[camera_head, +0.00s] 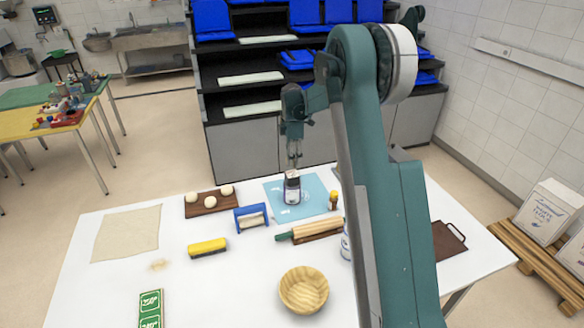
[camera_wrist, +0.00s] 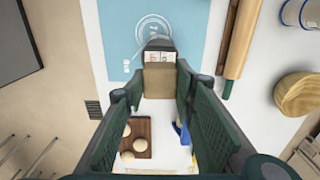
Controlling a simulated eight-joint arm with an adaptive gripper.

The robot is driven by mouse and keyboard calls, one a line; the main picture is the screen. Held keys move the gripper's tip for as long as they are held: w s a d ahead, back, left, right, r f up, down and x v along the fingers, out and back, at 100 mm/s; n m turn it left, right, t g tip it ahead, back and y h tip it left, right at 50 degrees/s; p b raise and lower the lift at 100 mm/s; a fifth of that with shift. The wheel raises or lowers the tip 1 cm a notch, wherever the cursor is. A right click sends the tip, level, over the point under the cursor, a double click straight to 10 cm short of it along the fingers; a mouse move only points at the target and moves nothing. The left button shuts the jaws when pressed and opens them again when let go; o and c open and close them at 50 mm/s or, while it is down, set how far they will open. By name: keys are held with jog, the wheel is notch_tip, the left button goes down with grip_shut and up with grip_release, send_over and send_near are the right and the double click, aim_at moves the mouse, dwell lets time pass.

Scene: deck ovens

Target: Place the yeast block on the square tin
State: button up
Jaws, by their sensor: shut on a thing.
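My gripper (camera_head: 293,160) points down over the blue mat (camera_head: 316,196) on the white table. In the wrist view, its fingers (camera_wrist: 160,84) are shut on a tan block (camera_wrist: 158,79), which I take as the yeast block. A dark tin with a white label (camera_head: 292,191), which I take as the square tin, stands on the mat directly below my fingertips. Part of the tin (camera_wrist: 158,57) also shows just past the block in the wrist view. I cannot tell whether block and tin touch. In the head view the block is small and hard to make out.
A board with dough balls (camera_head: 210,204) lies left. A yellow-and-black brush (camera_head: 207,247) and wooden bowl (camera_head: 303,291) lie nearer.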

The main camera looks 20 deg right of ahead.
jog(key=shift+f, duration=1.85)
jog(key=shift+f, duration=0.2)
jog(key=o, duration=0.9)
jog(key=shift+r, duration=0.15)
notch_tip(320, 180, up, 12)
jog(key=shift+r+b, duration=0.1)
jog(key=shift+b, duration=0.25)
